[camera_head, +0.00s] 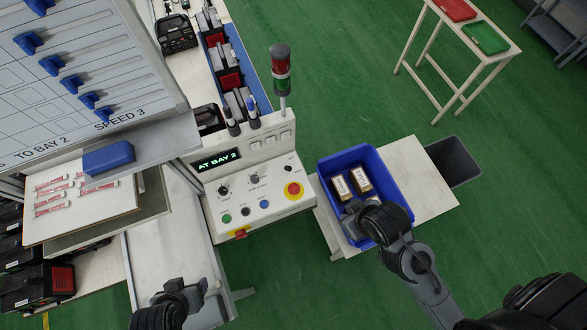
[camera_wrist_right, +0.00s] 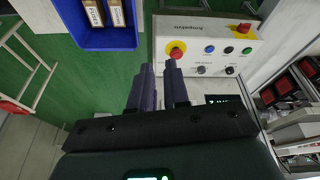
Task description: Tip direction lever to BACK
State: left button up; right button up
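The cream control box (camera_head: 270,150) stands at the centre of the head view, its display reading AT BAY 2. Its face has two dark rotary selectors, a left one (camera_head: 223,190) and a middle one (camera_head: 255,178).
A red emergency button (camera_head: 293,190) and green, black and blue buttons line the panel. The blue bin (camera_head: 388,165) holds two labelled boxes (camera_head: 360,179). A shelf panel with blue clips (camera_head: 70,83) blocks the upper left.

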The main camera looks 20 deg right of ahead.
aim_at(288, 169)
jog(key=w+n+t, duration=0.1)
jog(key=w+t, duration=0.1)
jog(key=w, duration=0.1)
jog(key=w+a+r+n+t+y, duration=0.1)
jog(key=w+t, duration=0.1)
jog(key=w, duration=0.1)
jog(key=w+a+r+n+t, duration=0.1)
jog(key=w+n+t, duration=0.1)
jog(key=w, duration=0.1)
jog(key=shift+w+a+t+y, duration=0.15)
jog(key=shift+a+t+y, duration=0.1)
jog(key=shift+t+y, duration=0.05)
grip_shut()
jog(key=w+a+f+n+t+y+b, duration=0.1)
jog(key=w+f+n+t+y+b, duration=0.15)
jog(key=f+n+y+b, duration=0.35)
jog(key=w+a+f+n+t+y+b, duration=0.1)
jog(key=w+f+n+t+y+b, duration=0.2)
jog(key=f+n+b, duration=0.4)
jog(key=w+d+f+n+g+y+b, duration=0.3)
jog(key=d+f+n+b, duration=0.8)
jog(key=b, duration=0.8)
jog(key=d+f+g+y, duration=0.1)
jog(key=d+f, duration=0.2)
jog(key=f, duration=0.1)
jog(key=shift+f+y, duration=0.25)
jog(key=shift+y, duration=0.05)
jog(key=shift+a+g, duration=0.1)
jog(key=shift+g, duration=0.15)
